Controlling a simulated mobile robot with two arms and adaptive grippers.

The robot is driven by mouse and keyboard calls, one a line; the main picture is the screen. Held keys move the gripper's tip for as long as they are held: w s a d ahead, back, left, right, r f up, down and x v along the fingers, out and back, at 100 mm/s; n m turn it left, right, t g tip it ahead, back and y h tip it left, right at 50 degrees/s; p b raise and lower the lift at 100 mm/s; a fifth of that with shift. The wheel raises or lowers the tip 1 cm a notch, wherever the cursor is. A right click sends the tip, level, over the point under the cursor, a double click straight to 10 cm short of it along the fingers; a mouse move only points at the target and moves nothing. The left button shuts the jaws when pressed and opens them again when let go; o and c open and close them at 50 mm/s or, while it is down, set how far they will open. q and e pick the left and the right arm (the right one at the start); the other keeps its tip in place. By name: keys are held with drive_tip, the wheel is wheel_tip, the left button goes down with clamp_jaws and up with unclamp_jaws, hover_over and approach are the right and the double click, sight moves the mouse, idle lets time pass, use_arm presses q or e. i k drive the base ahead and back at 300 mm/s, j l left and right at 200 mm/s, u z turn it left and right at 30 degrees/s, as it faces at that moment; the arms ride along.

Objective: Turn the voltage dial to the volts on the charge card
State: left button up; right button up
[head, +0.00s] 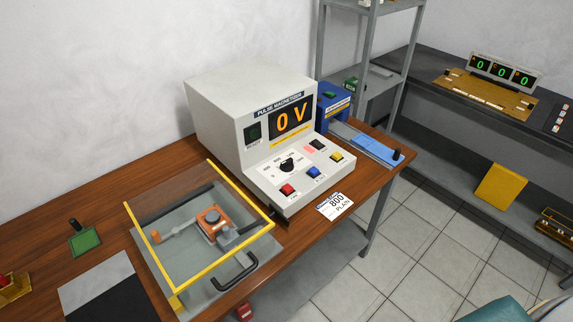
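The pulse magnetizer (225,110) is a pale grey box on the wooden table, and its screen (291,119) reads 0 V in orange. The black voltage dial (287,165) sits on a white scale on the sloped front panel. The scale's marks are too small to read fully. The charge card (336,205) is a white card lying at the table's front edge below the panel; it shows 800 and a word that looks like PLAIN. Neither of my grippers is in the head view.
Red, blue and yellow buttons (314,173) surround the dial. A yellow-framed clear guard (150,235) with a black handle covers an orange fixture (211,216) left of the machine. A blue device (335,105) stands behind right. A grey shelf rack and dark bench (480,112) are farther right.

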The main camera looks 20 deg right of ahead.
sight(288, 166)
drive_tip(key=u, duration=0.2)
drive_tip(key=l+u, duration=0.9)
